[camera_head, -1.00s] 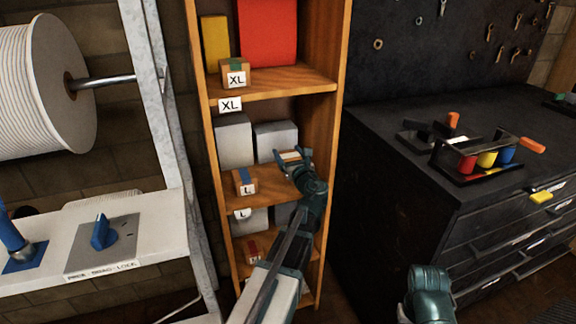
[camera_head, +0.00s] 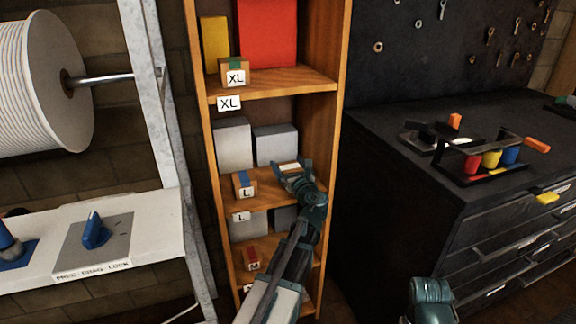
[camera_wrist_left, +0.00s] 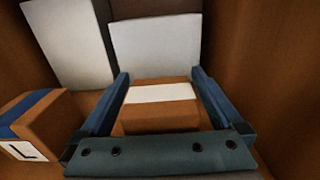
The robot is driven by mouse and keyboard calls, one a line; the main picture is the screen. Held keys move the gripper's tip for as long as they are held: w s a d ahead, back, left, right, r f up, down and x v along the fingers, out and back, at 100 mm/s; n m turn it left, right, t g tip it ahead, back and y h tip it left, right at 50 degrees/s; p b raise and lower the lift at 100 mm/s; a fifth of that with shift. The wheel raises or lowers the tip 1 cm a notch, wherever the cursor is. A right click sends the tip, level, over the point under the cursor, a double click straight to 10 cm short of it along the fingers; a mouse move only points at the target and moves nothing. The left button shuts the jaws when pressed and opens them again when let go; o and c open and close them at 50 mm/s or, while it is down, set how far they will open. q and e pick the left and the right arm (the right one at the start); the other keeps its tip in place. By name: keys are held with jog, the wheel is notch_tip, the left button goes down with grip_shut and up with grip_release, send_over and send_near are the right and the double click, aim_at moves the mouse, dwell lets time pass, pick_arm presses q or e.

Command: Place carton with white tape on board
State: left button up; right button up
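The carton with white tape (camera_head: 291,168) is small and brown, with a white strip across its top. It also shows in the left wrist view (camera_wrist_left: 160,118), between the two fingers of my left gripper (camera_wrist_left: 160,95), which meet its sides. In the head view my left gripper (camera_head: 292,172) is at the middle shelf board (camera_head: 263,191), near its front right. I cannot tell whether the carton touches the board. A carton with blue tape and an L label (camera_head: 244,186) sits at the board's front left. Of my right arm only a teal part shows, without fingers.
Two grey-white boxes (camera_head: 234,145) (camera_head: 276,145) stand behind on the same board. The upper shelf holds a green-taped XL carton (camera_head: 235,72), a yellow box (camera_head: 215,43) and a red box (camera_head: 268,32). A red-taped carton (camera_head: 253,258) is below. Wooden side walls bound the shelf.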

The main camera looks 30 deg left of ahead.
pick_arm(q)
jog(key=shift+r, duration=0.2)
jog(key=v, duration=1.2)
jog(key=s+d+f+n+g+h, duration=0.3)
jog(key=s+d+f+n, duration=0.1)
jog(key=d+f+n, duration=0.25)
jog(key=s+d+f+n+g+h, duration=0.3)
jog(key=s+d+f+n, duration=0.15)
jog(key=f+n, duration=0.3)
jog(key=s+d+f+n+g+h, duration=0.3)
jog(key=s+d+f+n, duration=0.1)
jog(key=d, duration=0.4)
jog(key=s+d+f+n+g+h, duration=0.3)
jog(key=s+d+f+n, duration=0.1)
jog(key=s+d, duration=0.3)
jog(key=shift+s+d, duration=0.25)
jog(key=shift+d, duration=0.75)
jog(key=shift+r, duration=0.1)
